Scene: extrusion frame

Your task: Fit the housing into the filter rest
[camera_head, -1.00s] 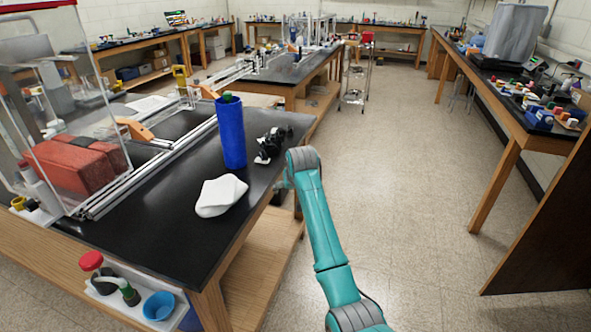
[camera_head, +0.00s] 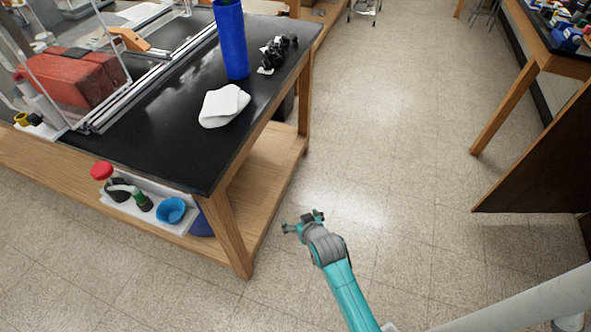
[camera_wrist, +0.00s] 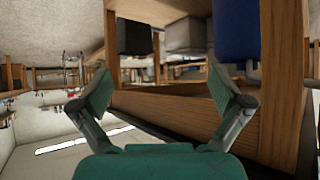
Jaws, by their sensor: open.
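A tall blue cylinder (camera_head: 231,40) stands upright on the black tabletop, its top cut off in the head view. A small dark, knobbly object (camera_head: 277,52) sits to its right near the table edge. I cannot tell for certain which of these is the housing or the filter rest. My gripper (camera_head: 303,219) is low over the floor, right of the wooden table's leg and well apart from both objects. In the wrist view its two fingers (camera_wrist: 165,88) are spread, with nothing between them. The wrist view faces the table's wooden underframe.
A white cloth (camera_head: 223,105) lies on the black table (camera_head: 160,128). A clear-walled frame with a red block (camera_head: 75,78) is at the left. A white side tray holds a blue cup (camera_head: 171,210). A brown panel (camera_head: 540,160) stands at the right. Floor between is clear.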

